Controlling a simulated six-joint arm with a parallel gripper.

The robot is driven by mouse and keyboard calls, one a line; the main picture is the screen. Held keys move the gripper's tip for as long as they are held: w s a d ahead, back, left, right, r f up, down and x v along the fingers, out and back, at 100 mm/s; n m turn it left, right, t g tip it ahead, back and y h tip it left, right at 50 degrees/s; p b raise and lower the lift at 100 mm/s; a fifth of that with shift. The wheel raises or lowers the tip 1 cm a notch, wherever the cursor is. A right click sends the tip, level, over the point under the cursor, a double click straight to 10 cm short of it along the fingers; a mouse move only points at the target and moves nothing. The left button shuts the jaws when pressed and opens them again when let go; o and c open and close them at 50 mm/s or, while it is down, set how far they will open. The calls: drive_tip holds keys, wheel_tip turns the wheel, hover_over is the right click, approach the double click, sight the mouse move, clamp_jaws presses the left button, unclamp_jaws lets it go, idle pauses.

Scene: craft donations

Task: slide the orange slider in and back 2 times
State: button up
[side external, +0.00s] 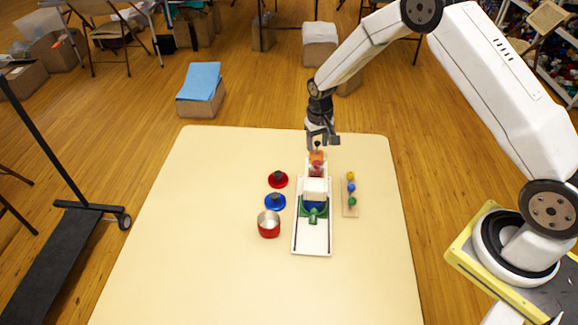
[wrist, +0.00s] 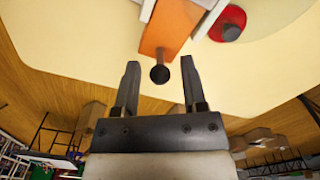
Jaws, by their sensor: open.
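The orange slider (side external: 317,156) sits at the far end of a long white base (side external: 312,242) on the table. In the wrist view the orange slider (wrist: 165,32) ends in a dark round knob (wrist: 160,74). My gripper (side external: 322,143) is above the far end of the base, close to the knob. In the wrist view my open gripper (wrist: 160,80) has one finger on each side of the knob, with gaps on both sides. The white block (side external: 315,189) and a green part (side external: 314,212) are on the base; the slider's inner end is hidden.
A red lid (side external: 278,180), a blue lid (side external: 275,202) and a red pot (side external: 268,225) stand left of the base. A small board with coloured beads (side external: 351,187) lies to its right. The cream table (side external: 180,250) is clear around them.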

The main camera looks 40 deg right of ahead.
sight(317, 153)
drive_tip(key=shift+f, duration=0.35)
clamp_jaws()
drive_tip(key=shift+s+a, duration=0.1)
drive_tip(key=shift+a, duration=0.05)
drive_tip(key=shift+s+a, duration=1.2)
drive_tip(key=shift+a, duration=0.05)
drive_tip(key=shift+s+a, duration=0.1)
idle(0.8)
